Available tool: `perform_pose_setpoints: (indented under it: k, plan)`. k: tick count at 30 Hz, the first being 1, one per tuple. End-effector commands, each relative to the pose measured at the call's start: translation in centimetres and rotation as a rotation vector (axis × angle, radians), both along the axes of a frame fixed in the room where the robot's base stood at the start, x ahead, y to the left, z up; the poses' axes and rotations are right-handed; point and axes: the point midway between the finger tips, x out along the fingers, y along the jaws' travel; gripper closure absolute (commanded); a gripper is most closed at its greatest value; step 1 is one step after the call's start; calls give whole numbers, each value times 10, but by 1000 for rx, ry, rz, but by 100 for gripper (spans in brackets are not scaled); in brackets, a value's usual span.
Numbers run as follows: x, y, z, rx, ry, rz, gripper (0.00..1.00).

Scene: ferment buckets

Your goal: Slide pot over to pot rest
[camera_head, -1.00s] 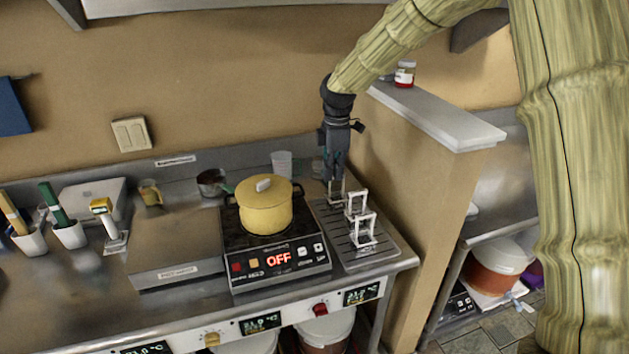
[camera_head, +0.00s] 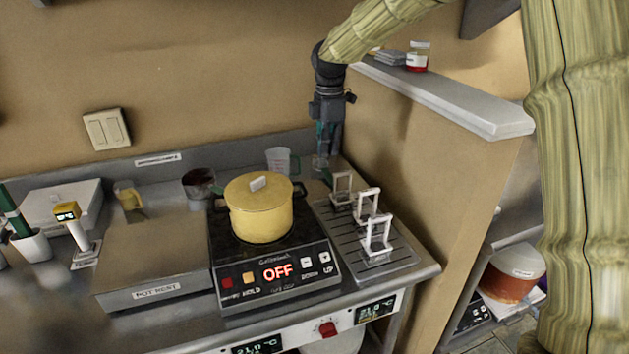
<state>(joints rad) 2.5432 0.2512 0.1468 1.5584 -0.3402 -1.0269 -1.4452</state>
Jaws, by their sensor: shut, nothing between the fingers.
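The yellow lidded pot (camera_head: 259,211) stands upright on the black induction hob (camera_head: 274,283), whose display reads OFF. The pot rest (camera_head: 151,260) is a low grey metal block left of the hob, labelled POT REST, and its top looks bare beside the pot. My gripper (camera_head: 321,166) points down behind and to the right of the pot, above the back of the counter. It is shut and empty, apart from the pot. Its fingertips are small in this view.
A slotted drip tray (camera_head: 386,264) with several white frames (camera_head: 366,206) stands right of the hob, by a low wall (camera_head: 430,180). A clear measuring cup (camera_head: 281,161) and a dark saucepan (camera_head: 199,183) stand behind the pot. A yellow-topped device (camera_head: 70,222) stands left of the rest.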

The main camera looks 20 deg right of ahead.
Motion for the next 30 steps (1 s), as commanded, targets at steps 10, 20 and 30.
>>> perform_pose_setpoints:
  k: [10,20,30]
  plan:
    - [-3,-5,-38,0,5,-7,100]
    - [-2,-3,-92,-1,3,-4,100]
    - [-3,32,-97,-1,1,-2,100]
